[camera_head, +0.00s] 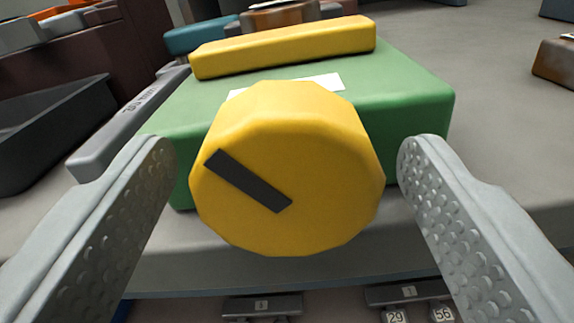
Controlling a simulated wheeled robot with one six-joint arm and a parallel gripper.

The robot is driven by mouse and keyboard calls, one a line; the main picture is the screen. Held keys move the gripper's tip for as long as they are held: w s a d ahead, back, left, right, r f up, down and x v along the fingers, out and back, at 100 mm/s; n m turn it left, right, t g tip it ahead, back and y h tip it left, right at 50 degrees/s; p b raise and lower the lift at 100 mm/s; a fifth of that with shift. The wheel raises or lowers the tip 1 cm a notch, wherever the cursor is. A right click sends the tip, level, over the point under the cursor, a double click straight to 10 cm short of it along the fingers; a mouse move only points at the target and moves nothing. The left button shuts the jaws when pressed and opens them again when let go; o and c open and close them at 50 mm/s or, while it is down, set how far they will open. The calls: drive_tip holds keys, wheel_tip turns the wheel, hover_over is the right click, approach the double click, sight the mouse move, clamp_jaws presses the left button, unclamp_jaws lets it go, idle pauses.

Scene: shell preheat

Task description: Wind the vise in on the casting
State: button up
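A green vise body (415,95) sits on the grey bench with a yellow bar (285,45) across its top. A large faceted yellow knob (300,185) is on its near face. A dark line on the knob slants from upper left to lower right. My gripper (288,155) is open, one finger on each side of the knob, with a visible gap to it at left and right. A brown and grey part (285,16), perhaps the casting, shows behind the yellow bar; its lower side is hidden, so I cannot tell whether anything clamps it.
A dark tray (45,130) stands at the left, next to a grey bar (125,125) with lettering. A teal piece (200,37) is behind the vise. Another brown block (556,62) is at the right edge. Numbered tags (395,316) show below the bench edge.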

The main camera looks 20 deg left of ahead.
drive_tip(key=c, duration=1)
drive_tip(key=shift+m, duration=3)
drive_tip(key=o, duration=1)
drive_tip(key=shift+f, duration=0.1)
